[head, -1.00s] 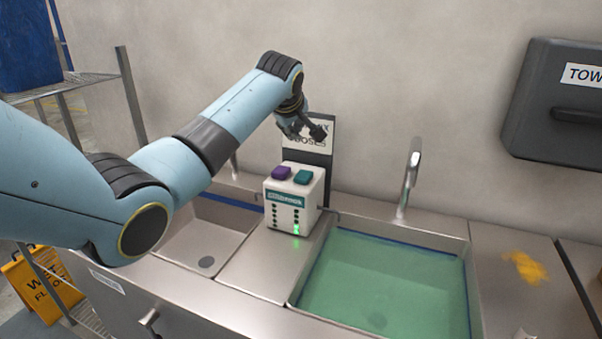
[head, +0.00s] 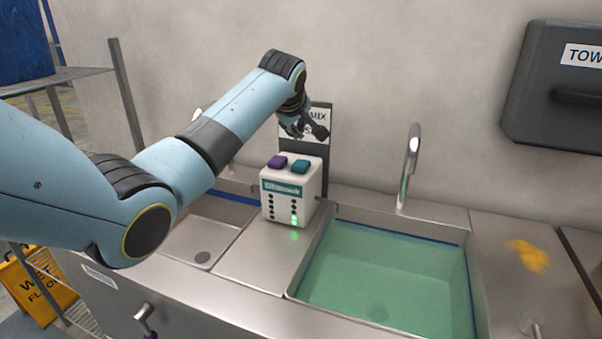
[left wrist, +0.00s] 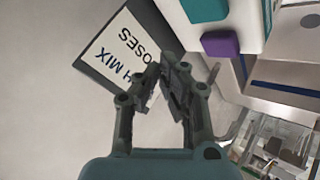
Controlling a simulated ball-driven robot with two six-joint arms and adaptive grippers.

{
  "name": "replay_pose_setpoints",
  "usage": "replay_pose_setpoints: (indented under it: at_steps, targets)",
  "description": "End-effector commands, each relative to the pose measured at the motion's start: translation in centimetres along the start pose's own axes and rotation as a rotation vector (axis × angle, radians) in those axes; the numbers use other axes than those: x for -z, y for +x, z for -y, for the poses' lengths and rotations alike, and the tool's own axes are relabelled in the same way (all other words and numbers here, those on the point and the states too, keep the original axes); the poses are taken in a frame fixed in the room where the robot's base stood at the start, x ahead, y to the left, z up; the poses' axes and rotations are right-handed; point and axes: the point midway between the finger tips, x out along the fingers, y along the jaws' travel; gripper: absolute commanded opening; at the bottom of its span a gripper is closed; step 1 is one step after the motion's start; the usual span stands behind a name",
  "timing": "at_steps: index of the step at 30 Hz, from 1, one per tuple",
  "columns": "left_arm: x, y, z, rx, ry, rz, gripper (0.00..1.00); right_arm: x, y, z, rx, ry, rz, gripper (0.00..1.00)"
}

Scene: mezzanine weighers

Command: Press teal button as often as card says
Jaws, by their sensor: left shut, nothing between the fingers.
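A white dispenser box (head: 290,190) stands on the steel counter between two basins. On its top are a teal button (head: 300,166) on the right and a purple button (head: 278,161) on the left. Both show in the left wrist view, teal (left wrist: 205,8) and purple (left wrist: 220,45). Lamps at the lower right of its front glow green. The card (head: 318,122) stands behind it. "MIX" and part of "DOSES" can be read; my gripper hides the rest, including any number. My left gripper (head: 318,131) is shut and empty, above and behind the teal button, apart from it.
A basin of green liquid (head: 468,290) with a tap (head: 411,165) lies right of the box; an empty basin (head: 205,238) lies left. A towel dispenser (head: 545,85) hangs on the wall. A yellow stain (head: 530,256) marks the right counter. A wire shelf stands at the left.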

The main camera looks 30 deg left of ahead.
Motion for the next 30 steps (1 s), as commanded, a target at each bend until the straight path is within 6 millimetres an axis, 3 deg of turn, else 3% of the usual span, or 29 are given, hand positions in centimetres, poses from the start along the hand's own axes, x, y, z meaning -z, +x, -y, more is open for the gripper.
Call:
replay_pose_setpoints:
  at_steps: [1, 5, 13, 30]
  targets:
    - [-0.7, 1.0, 0.7, 0.000, 0.000, 0.000, 0.00, 0.0, 1.5, 0.2, 0.001, 0.001, -0.002, 0.54]
    - [-1.6, 2.2, 1.6, 0.000, 0.000, 0.000, 0.00, 0.1, 3.4, 0.3, 0.000, 0.001, -0.006, 0.54]
    - [-2.6, 3.6, 2.6, 0.000, 0.000, 0.000, 0.00, 0.3, 4.1, -0.2, -0.006, -0.002, -0.011, 0.54]
    - [-2.6, 3.7, 2.6, 0.000, 0.000, 0.000, 0.00, 0.3, 4.0, -0.6, -0.010, -0.004, -0.010, 0.54]
